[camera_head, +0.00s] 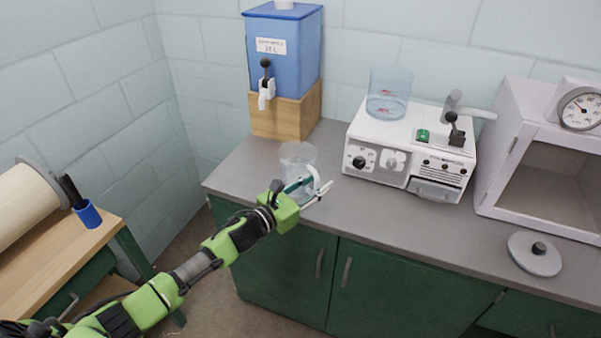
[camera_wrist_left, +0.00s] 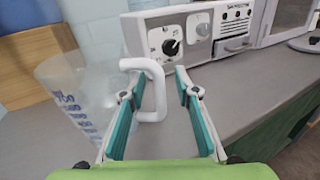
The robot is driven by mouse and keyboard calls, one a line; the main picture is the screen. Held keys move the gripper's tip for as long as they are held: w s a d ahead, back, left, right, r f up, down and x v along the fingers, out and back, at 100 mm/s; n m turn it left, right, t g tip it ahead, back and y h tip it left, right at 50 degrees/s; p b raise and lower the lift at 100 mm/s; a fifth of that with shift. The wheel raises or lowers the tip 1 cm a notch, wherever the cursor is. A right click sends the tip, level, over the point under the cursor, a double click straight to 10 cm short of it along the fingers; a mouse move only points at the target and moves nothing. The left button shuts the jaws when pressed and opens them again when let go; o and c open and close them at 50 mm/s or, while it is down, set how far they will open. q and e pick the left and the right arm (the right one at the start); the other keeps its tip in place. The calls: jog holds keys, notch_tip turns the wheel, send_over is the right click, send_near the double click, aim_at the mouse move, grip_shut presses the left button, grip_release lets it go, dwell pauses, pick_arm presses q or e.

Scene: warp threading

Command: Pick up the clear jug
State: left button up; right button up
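The clear jug (camera_head: 297,156) stands upright on the grey counter, below and in front of the blue water tank. In the left wrist view the jug (camera_wrist_left: 72,98) is at the left, with blue markings on its wall and a white handle (camera_wrist_left: 158,88) facing the gripper. My left gripper (camera_head: 314,188) is at the jug's handle side, partly covering the jug's lower part in the head view. In the left wrist view its two teal-padded fingers (camera_wrist_left: 160,92) are apart, with the handle's upright bar between them. Contact with the handle cannot be made out. My right gripper is not in view.
A blue tank (camera_head: 284,55) with a tap sits on a wooden block (camera_head: 290,112) behind the jug. A white machine (camera_head: 378,150) carrying a clear container (camera_head: 389,95) stands right. A grey lid (camera_head: 534,255) lies farther right. The counter (camera_head: 400,215) in front is clear.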

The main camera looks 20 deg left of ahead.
pick_arm(q)
grip_shut()
jog(key=shift+r, duration=0.1)
jog(key=shift+r, duration=0.1)
